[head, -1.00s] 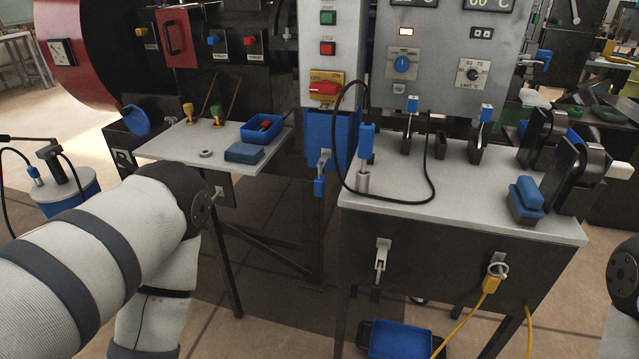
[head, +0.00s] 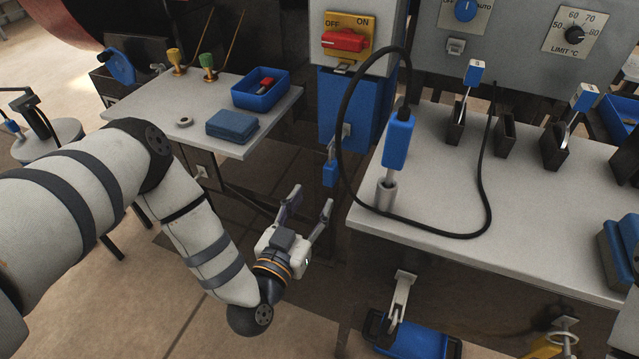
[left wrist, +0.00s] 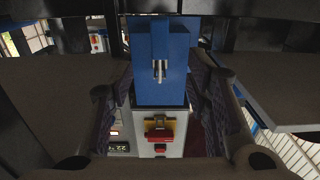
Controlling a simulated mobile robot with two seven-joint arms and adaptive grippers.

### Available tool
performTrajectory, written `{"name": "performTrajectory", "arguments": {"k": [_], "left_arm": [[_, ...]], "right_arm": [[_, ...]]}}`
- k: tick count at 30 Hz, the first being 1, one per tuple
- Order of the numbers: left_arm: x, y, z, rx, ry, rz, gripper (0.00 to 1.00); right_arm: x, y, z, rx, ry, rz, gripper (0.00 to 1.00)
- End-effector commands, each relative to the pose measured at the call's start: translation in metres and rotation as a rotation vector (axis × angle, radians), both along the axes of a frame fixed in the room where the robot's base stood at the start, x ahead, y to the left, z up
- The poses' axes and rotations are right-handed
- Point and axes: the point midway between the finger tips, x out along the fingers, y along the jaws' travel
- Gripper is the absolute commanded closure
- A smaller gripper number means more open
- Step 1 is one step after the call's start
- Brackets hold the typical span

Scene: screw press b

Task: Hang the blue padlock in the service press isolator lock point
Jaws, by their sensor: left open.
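The blue padlock (head: 330,173) hangs below a small grey bracket on the blue cabinet (head: 352,100). In the left wrist view, which looks upside down, the padlock (left wrist: 160,40) shows blue against the cabinet, its metal shackle towards the switch. The isolator is a red handle (head: 345,41) on a yellow OFF/ON plate (head: 350,22); a small metal part, perhaps the lock point (head: 343,68), shows just below it. My left gripper (head: 311,198) is open and empty, a little below the padlock, its fingers pointing up towards it. My right gripper is out of view.
A black cable loops beside the cabinet to a blue-handled tool (head: 397,140) on the right bench (head: 450,215). The left table (head: 215,88) holds a blue tray (head: 261,92) and a blue block (head: 232,126). A gap lies between the two tables.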

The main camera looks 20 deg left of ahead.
Motion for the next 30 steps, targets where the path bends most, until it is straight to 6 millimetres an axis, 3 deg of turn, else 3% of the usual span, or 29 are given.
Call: {"name": "performTrajectory", "arguments": {"k": [4, 12, 16, 21, 28, 30], "left_arm": [[0.021, 0.001, 0.001, 0.003, -0.011, 0.006, 0.56], [0.085, -0.002, -0.002, 0.001, -0.005, 0.004, 0.56], [0.107, -0.003, -0.001, 0.001, -0.004, 0.003, 0.56], [0.119, -0.003, 0.000, 0.001, -0.004, 0.002, 0.56], [0.120, -0.004, 0.001, 0.000, -0.004, 0.001, 0.56], [0.120, -0.004, 0.001, 0.000, -0.004, 0.001, 0.69]], "right_arm": [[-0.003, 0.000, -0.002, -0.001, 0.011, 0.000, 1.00], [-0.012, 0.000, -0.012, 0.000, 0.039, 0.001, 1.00], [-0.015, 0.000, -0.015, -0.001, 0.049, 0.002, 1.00], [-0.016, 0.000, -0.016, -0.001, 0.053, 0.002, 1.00], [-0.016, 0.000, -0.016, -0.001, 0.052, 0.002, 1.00], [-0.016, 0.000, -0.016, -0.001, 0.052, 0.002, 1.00]]}}
